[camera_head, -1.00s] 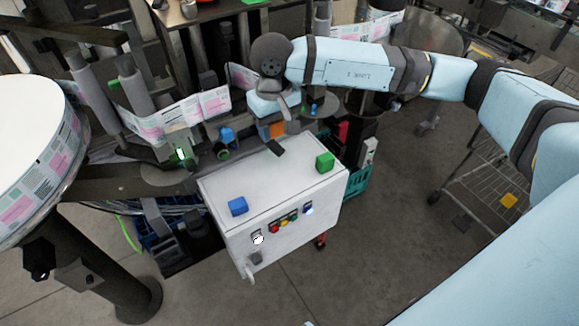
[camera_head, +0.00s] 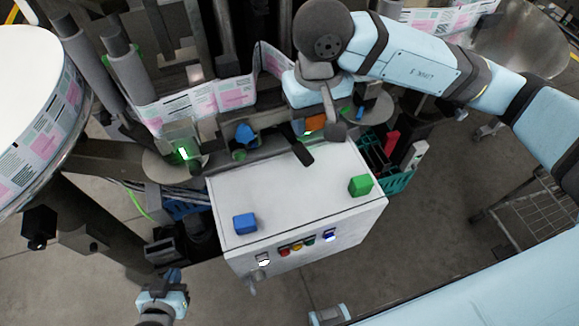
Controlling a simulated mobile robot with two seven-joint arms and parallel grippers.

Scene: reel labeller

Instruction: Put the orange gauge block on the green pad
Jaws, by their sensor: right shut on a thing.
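The orange gauge block (camera_head: 316,122) is at the fingers of my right gripper (camera_head: 322,116), behind the white cabinet. The gripper is shut on it, and its hand and grey finger partly cover it. A small bright green patch (camera_head: 308,133) shows just below the block; it may be the green pad, mostly hidden. I cannot tell whether block and patch touch. My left gripper (camera_head: 172,277) is low at the bottom left, in front of the cabinet and away from the block; its jaw opening is not clear.
The white cabinet (camera_head: 290,205) carries a blue block (camera_head: 245,223), a green block (camera_head: 360,186) and a dark flat piece (camera_head: 302,153) at its back edge. The labelled web (camera_head: 215,97) and rollers stand behind. A green crate (camera_head: 398,182) stands at the right.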

